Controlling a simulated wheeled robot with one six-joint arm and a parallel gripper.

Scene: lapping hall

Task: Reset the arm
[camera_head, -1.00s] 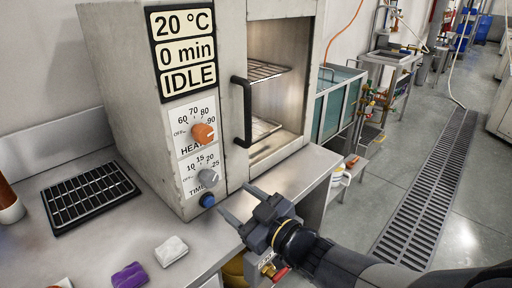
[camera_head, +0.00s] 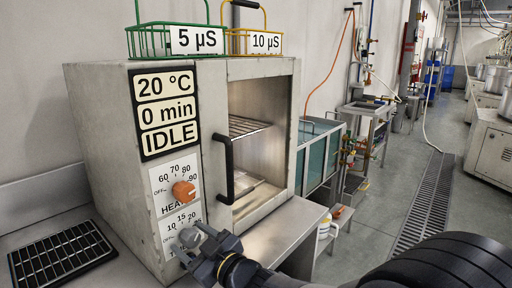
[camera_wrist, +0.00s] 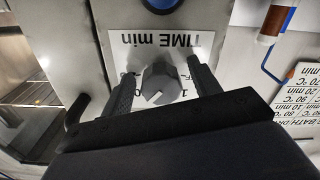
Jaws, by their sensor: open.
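The oven (camera_head: 110,150) stands on the bench with its display (camera_head: 167,113) reading 20 °C, 0 min, IDLE. My gripper (camera_head: 186,246) is in front of the time dial at the lower front panel. In the wrist view, the grey time knob (camera_wrist: 160,83) sits between my two open fingers, with gaps on both sides; the fingers do not seem to touch it. The orange heat knob (camera_head: 183,191) is above. A blue button (camera_wrist: 195,15) shows in the wrist view; my gripper hides it in the head view.
A black door handle (camera_head: 228,168) sticks out right of the dials. A green basket (camera_head: 150,42) and a yellow basket (camera_head: 238,42) stand on the oven. A black grid tray (camera_head: 62,258) lies on the bench. A floor grating (camera_head: 425,210) and open floor lie right.

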